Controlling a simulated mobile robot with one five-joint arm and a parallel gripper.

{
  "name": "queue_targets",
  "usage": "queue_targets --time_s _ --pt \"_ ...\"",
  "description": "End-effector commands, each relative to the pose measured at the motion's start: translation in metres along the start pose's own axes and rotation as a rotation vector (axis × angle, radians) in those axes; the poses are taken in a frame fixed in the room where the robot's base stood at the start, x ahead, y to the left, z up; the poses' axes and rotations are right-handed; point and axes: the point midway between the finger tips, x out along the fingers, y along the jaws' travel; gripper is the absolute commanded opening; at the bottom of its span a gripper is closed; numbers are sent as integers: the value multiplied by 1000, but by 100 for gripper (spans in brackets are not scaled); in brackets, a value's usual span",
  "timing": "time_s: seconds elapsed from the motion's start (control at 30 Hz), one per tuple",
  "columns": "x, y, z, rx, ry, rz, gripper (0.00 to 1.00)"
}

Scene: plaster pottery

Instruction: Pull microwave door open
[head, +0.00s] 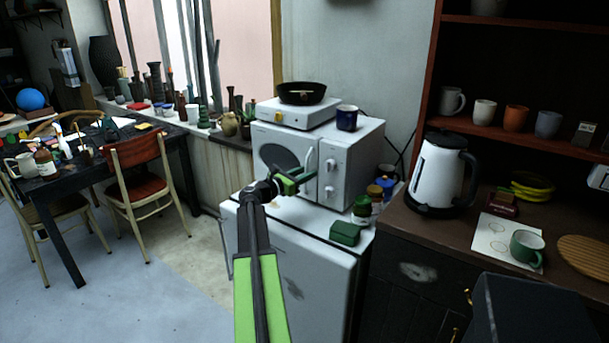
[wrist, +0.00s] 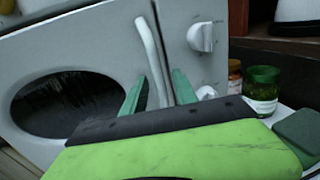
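The white microwave (head: 348,150) stands on a low white cabinet (head: 290,232). Its door (head: 262,142), with a dark oval window, looks closed, flush with the knob panel. The curved white door handle (head: 310,160) runs up the door's right side. My gripper (head: 297,178) is in front of the door at the lower part of the handle. In the wrist view, the handle (wrist: 149,50) passes between the two green fingers (wrist: 158,88). The fingers are apart, with small gaps beside the handle. The handle's lower end is hidden behind my gripper.
A hot plate (head: 296,113) with a black pan and a blue mug (head: 347,118) sit on the microwave. Jars (head: 362,208) and a green box (head: 345,234) stand to the right of my gripper. A kettle (head: 436,175) is on the right-hand counter. Floor (head: 160,300) is free at left.

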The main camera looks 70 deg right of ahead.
Motion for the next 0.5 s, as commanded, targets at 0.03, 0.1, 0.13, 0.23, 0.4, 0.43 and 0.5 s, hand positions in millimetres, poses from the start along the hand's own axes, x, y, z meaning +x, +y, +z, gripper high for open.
queue_targets --time_s 0.03,0.1,0.13,0.23,0.4,0.43,0.5 --pt "0 0 0 0 0 0 35" --pt "0 0 0 0 0 0 33" --pt "0 0 0 0 0 0 29" --pt "-1 0 0 0 0 0 16" --pt "-1 1 0 0 0 1 0" --pt "-1 1 0 0 0 2 0" --pt "-1 1 0 0 0 2 0"
